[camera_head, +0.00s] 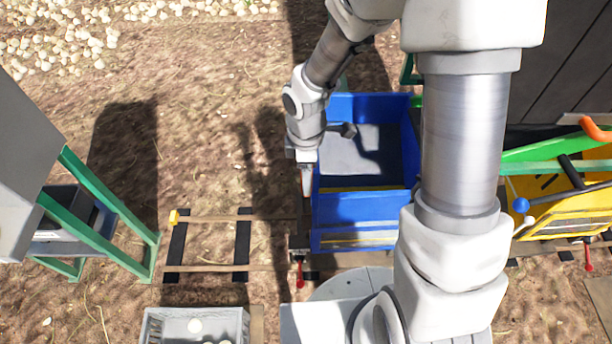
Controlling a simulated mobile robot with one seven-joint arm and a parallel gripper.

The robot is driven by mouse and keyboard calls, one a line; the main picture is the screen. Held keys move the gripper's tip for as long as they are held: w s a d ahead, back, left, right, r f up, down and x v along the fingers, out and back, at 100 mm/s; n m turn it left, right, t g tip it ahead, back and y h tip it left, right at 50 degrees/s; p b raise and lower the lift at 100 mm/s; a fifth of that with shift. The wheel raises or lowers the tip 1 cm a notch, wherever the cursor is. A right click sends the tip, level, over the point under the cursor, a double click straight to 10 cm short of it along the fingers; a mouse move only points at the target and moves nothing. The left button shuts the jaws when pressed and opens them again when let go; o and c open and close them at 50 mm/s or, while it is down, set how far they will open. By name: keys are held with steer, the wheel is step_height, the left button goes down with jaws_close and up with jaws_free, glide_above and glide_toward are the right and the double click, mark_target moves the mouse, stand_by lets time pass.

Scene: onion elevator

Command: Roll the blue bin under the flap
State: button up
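The blue bin (333,212) stands upright on the track, right of the picture's middle. Its dark inside looks empty, and my arm covers part of its right side. My gripper (307,182) points down at the bin's left wall. It seems at or very close to that wall; I cannot tell whether it touches or grips it. Its fingers are small and partly hidden. I cannot pick out the flap for certain; a grey housing (22,150) on green legs stands at the far left, with a shaded opening below it.
Wooden rails (220,268) with dark sleepers run left of the bin, clear up to a yellow piece (174,216). A yellow bin (575,215) stands at right under a green frame. A red-tipped lever (299,281) is near the blue bin. A grey crate (160,325) sits in front.

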steer(key=shift+f, duration=0.4)
jaws_close()
steer(key=shift+r, duration=0.1)
stand_by(1.1)
